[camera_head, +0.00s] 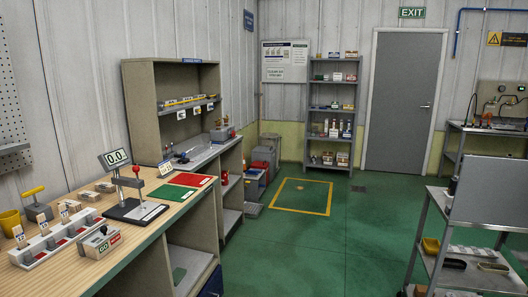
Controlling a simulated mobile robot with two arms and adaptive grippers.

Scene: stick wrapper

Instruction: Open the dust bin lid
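Two grey bin-like containers stand on the floor in the far corner, just past the end of the tall beige cabinet. The front one (262,156) is lighter grey, and a darker grey one (270,142) stands behind it. They are small in the view, and I cannot tell for sure which is the dust bin or how its lid stands. Their lower parts are partly hidden by boxes in front. Neither of my grippers shows in the view.
A wooden workbench (120,228) with gauges and trays runs along the left. A shelf rack (332,112) and a grey door (400,100) stand at the back. A metal cart (478,225) is at right. The green floor (300,245) between is clear.

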